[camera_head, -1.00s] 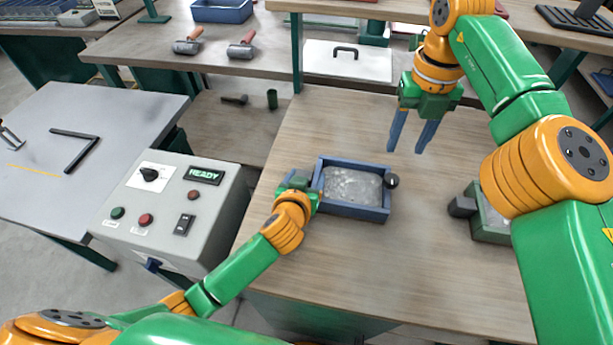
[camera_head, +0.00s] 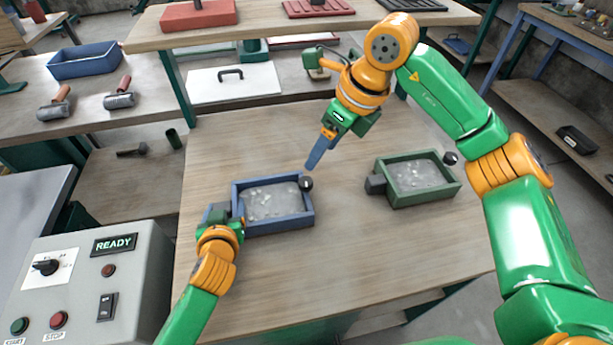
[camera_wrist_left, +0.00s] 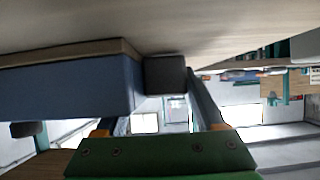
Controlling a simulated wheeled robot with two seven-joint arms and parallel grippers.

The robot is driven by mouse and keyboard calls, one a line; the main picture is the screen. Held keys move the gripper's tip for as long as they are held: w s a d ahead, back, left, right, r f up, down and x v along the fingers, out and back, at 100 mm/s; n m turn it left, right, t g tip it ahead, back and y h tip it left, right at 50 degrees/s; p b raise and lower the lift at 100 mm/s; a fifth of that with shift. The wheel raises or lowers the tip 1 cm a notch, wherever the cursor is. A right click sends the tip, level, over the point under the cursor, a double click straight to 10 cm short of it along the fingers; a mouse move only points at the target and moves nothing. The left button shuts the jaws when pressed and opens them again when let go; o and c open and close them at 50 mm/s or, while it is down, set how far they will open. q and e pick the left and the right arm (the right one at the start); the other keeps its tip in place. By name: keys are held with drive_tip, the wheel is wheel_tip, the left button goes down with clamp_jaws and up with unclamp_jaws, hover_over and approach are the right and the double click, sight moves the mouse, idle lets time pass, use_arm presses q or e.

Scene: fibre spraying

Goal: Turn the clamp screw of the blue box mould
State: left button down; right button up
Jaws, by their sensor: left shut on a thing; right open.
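The blue box mould (camera_head: 272,228) sits on the wooden table, filled with a grey speckled mass. The round black knob of its clamp screw (camera_head: 306,184) sticks out at its right end. My left gripper (camera_head: 221,212) is at the mould's left end, shut on a dark grey block there. In the left wrist view this block (camera_wrist_left: 165,75) sits between the fingers, beside the blue wall (camera_wrist_left: 70,95). My right gripper (camera_head: 314,158) is open and empty, fingers pointing down, above and just behind the knob and apart from it. Its fingers overlap in this view.
A green box mould (camera_head: 425,196) with its own dark block and black knob stands to the right. A grey control box (camera_head: 85,285) reading READY stands at the left. The table (camera_head: 330,245) is clear between and in front of the moulds.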

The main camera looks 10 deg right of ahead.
sight(306, 181)
drive_tip(key=shift+n+t, duration=0.3)
drive_tip(key=x, duration=1.1)
drive_tip(key=shift+s+d+f, duration=0.15)
drive_tip(key=shift+s+d, duration=0.1)
clamp_jaws()
